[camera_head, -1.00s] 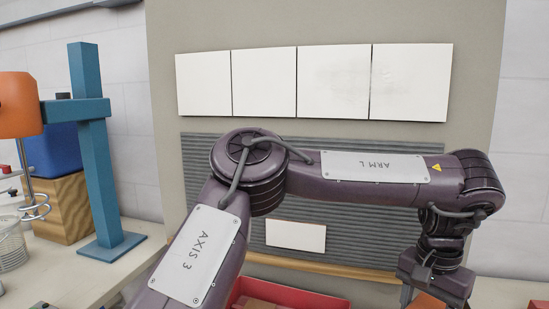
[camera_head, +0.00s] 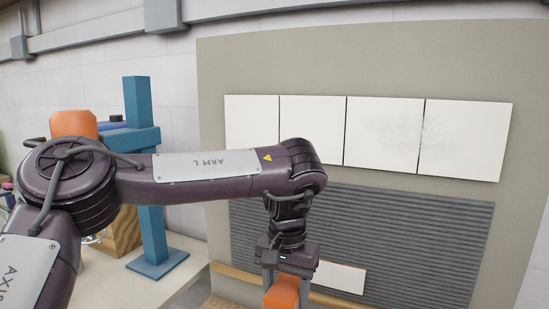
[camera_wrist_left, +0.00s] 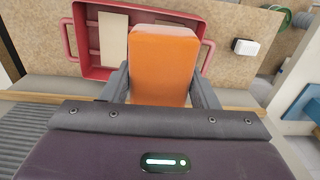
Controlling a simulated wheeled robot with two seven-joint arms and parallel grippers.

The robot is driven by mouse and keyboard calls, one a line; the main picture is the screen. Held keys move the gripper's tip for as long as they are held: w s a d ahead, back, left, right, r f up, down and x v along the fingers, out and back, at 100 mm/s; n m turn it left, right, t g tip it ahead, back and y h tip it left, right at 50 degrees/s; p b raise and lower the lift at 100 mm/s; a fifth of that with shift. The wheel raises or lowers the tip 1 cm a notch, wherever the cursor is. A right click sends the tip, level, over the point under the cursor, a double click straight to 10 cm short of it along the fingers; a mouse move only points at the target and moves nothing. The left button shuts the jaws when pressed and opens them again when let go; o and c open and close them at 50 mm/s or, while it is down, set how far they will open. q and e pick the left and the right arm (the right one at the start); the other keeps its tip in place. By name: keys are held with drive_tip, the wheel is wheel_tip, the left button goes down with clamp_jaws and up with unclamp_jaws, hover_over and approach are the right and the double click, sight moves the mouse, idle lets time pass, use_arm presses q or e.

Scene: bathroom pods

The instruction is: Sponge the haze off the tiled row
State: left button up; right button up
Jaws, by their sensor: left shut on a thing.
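A row of white tiles (camera_head: 312,128) is fixed on the grey-beige board. A faint grey haze (camera_head: 400,135) shows around the joint between the two right-hand tiles. My left gripper (camera_head: 283,285) is below the row, in front of the ribbed grey panel. It is shut on an orange sponge (camera_head: 282,293), which also fills the middle of the left wrist view (camera_wrist_left: 165,62), between the two fingers. The sponge is apart from the tiles. The fingertips are partly hidden by the sponge. My right gripper is not in view.
A single white tile (camera_head: 340,276) sits low on the ribbed grey panel (camera_head: 370,235), above a wooden ledge. A red tray (camera_wrist_left: 85,68) holding a pale tile lies beneath the gripper. A blue stand (camera_head: 150,215) is at left on the bench.

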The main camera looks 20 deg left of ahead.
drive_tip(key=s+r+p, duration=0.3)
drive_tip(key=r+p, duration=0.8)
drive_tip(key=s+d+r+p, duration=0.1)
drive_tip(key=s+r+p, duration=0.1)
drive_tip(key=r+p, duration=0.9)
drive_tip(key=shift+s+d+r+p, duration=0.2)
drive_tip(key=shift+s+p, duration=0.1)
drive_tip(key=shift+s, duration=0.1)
